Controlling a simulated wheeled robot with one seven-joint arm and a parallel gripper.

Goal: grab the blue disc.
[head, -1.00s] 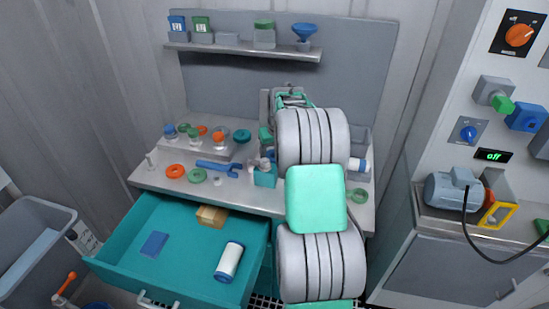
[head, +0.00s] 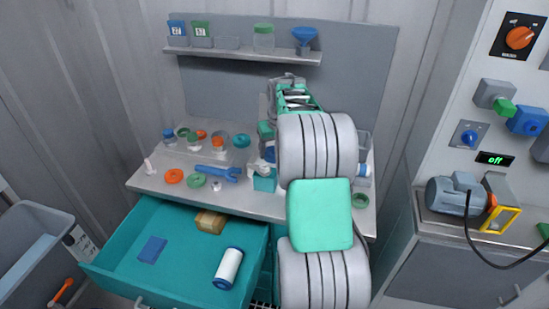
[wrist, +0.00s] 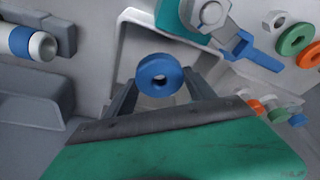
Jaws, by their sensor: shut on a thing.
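The blue disc (wrist: 150,66) shows in the wrist view as a thick ring with a small dark centre hole. My gripper (wrist: 161,84) has one finger on each side of the disc and is shut on it. The disc faces the wrist camera and stands out in front of a pale grey recessed surface. Whether it touches that surface, I cannot tell. In the head view my arm hides both the disc and the fingertips.
Left of the disc lies a white cartridge with a blue band (wrist: 20,42). A blue wrench (wrist: 262,57), a green ring (wrist: 296,39) and a teal fixture (wrist: 178,18) are to the right and above. In the head view the teal drawer (head: 185,265) stands open below the bench.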

